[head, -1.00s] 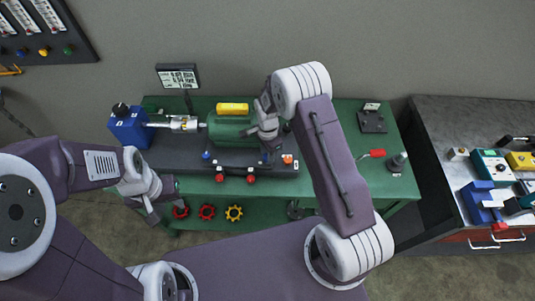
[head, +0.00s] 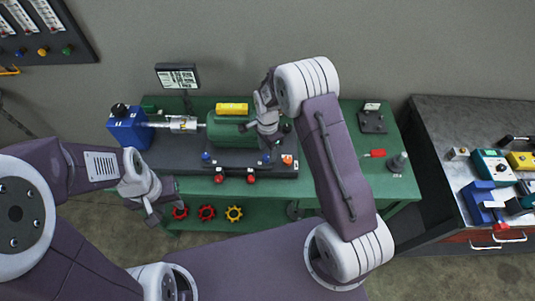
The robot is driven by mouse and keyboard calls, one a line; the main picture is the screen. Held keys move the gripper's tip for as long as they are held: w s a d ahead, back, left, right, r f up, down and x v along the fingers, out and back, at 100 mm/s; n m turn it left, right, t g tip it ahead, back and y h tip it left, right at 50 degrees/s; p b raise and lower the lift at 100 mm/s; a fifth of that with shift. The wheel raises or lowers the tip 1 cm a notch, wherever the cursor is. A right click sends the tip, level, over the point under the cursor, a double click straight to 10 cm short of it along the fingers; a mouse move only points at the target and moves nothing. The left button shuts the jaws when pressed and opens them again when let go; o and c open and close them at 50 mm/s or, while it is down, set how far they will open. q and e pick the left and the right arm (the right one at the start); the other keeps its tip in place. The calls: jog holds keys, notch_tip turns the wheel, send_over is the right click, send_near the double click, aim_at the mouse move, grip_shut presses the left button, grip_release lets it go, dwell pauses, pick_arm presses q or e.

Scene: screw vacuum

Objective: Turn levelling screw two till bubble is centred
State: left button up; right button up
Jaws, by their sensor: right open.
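A dark machine base (head: 225,166) on the green bench carries a green motor-like cylinder (head: 228,140) with a yellow block (head: 232,108) on top. Along its front are blue knobs (head: 206,156), an orange knob (head: 287,159) and red knobs (head: 220,178). I cannot tell which is levelling screw two, and no bubble can be made out. My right gripper (head: 258,136) is open at the cylinder's right end, above the base; whether it touches anything is unclear. My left gripper (head: 163,203) hangs at the bench's front left, its jaw opening unclear.
A blue unit (head: 128,129) with a shaft stands left of the cylinder. A display (head: 178,76) stands behind. A red-handled tool (head: 377,153) lies on the right. A grey cabinet (head: 440,115) stands further right.

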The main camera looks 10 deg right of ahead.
notch_tip(320, 180, up, 6)
jog(key=shift+r+b, duration=0.15)
jog(key=shift+b, duration=0.25)
